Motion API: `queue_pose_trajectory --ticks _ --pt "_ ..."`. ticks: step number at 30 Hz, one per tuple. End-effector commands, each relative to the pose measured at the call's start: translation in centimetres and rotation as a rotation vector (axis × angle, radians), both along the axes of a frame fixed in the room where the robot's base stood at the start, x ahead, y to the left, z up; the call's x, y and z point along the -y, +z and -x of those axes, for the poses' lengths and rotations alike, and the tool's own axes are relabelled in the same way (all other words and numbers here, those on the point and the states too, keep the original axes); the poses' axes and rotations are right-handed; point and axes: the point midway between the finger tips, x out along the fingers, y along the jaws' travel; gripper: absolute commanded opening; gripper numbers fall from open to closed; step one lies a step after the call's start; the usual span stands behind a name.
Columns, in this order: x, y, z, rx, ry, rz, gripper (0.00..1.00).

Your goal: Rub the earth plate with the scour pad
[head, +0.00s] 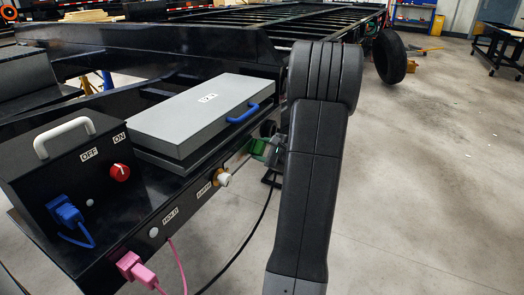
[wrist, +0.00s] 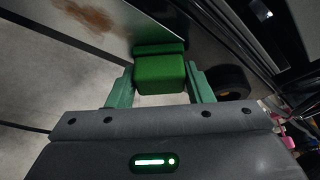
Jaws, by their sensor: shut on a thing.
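My gripper (head: 271,152) is low beside the trailer's side rail, partly hidden behind my arm in the head view. In the wrist view, its green fingers (wrist: 161,88) are shut on a bright green block, the scour pad (wrist: 160,73). A darker green strip shows just beyond the pad. A grey metal surface with a brown, rusty patch (wrist: 86,15), seemingly the earth plate, lies ahead and to the left in the wrist view. The pad is to the right of and below the patch in the picture. I cannot tell whether it touches the metal.
A grey lidded box (head: 190,108) with a blue handle and a black switch box (head: 80,160) with a red knob (head: 120,172) stand on the trailer. A pink plug (head: 133,268) and cables hang at the rail. Open concrete floor (head: 430,180) lies right.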

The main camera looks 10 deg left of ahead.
Motion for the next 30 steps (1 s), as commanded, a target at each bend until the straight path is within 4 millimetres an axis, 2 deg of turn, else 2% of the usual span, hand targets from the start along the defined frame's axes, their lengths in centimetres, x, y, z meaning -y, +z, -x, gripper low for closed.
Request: queue_pose_trajectory --ticks 9,16,25,30 --pt "-1.1 -0.1 2.5 0.001 0.002 0.001 0.28" --pt "-1.3 -0.1 3.2 0.000 0.001 0.000 0.28" --pt "-2.0 -0.1 5.6 0.000 0.001 -0.001 0.28" --pt "-2.2 0.0 6.1 0.000 0.001 -0.001 0.28"
